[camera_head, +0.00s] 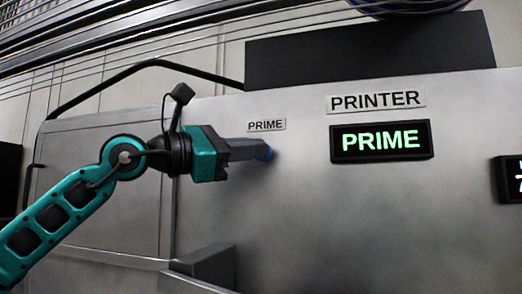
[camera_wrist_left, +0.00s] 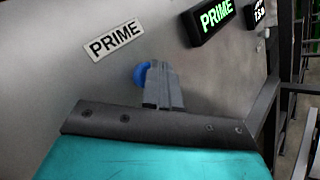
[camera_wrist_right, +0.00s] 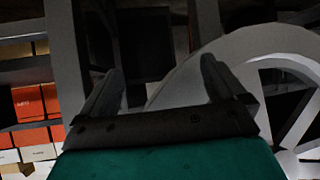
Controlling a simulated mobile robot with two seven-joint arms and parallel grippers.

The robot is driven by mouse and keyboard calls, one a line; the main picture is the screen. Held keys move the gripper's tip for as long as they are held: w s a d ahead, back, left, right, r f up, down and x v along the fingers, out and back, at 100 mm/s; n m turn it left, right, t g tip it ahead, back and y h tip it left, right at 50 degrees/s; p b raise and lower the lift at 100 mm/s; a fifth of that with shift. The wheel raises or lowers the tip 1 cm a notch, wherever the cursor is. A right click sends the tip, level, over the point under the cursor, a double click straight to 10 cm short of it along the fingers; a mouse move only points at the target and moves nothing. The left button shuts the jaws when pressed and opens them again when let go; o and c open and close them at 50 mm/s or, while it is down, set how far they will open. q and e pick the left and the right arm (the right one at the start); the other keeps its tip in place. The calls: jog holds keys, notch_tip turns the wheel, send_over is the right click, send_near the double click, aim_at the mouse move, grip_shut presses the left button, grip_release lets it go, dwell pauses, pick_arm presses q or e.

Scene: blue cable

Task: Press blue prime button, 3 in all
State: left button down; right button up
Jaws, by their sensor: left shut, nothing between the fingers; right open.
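The blue prime button (camera_head: 264,153) sits on the grey metal panel, below a small white PRIME label (camera_head: 266,125). My left gripper (camera_head: 258,151) is shut and empty, with its fingertips at the button in the head view. In the left wrist view the blue button (camera_wrist_left: 140,75) shows beside and partly behind the closed fingertips (camera_wrist_left: 157,72). I cannot tell whether the tips touch it or whether it is pushed in. A display (camera_head: 381,141) on the panel reads PRIME in green letters, under a PRINTER label (camera_head: 376,102). My right gripper (camera_wrist_right: 160,85) is open and empty, away from the button.
Another dark display (camera_head: 510,180) is cut off at the right edge. A metal ledge (camera_head: 205,265) juts out below my left gripper. A large pale wheel-like frame (camera_wrist_right: 250,60) and orange and white boxes (camera_wrist_right: 32,105) show in the right wrist view.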

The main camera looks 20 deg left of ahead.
pick_arm(q)
jog(key=shift+w+p, duration=0.35)
jog(key=shift+w, duration=0.2)
dwell(0.4)
jog(key=shift+s, duration=0.1)
jog(key=shift+s+b, duration=0.9)
jog(key=shift+s, duration=0.2)
jog(key=s+b, duration=0.3)
jog(key=s, duration=0.2)
jog(key=shift+a, duration=0.15)
dwell(2.4)
